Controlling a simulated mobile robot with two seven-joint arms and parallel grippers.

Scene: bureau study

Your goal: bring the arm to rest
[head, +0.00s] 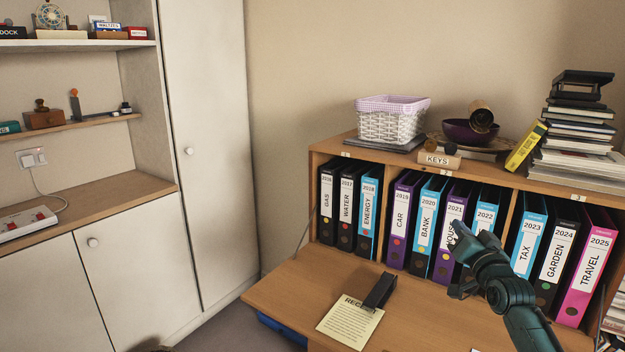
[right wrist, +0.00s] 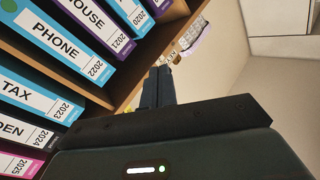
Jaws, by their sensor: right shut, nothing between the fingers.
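My right arm comes in from the lower right in the head view. My right gripper (head: 459,230) is in front of the row of binders, over the folded-down desk leaf (head: 290,292). It partly covers the purple 2021 binder (head: 446,262) and the blue 2022 binder (head: 486,214). In the right wrist view the gripper's fingers (right wrist: 158,88) are together, with nothing between them. That view also shows the 2022 PHONE binder (right wrist: 60,48) and the 2023 TAX binder (right wrist: 35,95) to the left. My left gripper does not show.
A receipt pad (head: 350,323) and a black stapler-like object (head: 379,291) lie on the leaf. On top of the bureau (head: 328,147) stand a white basket (head: 390,126), a purple bowl (head: 463,133) and a tall book stack (head: 578,130). The leaf's left part is clear.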

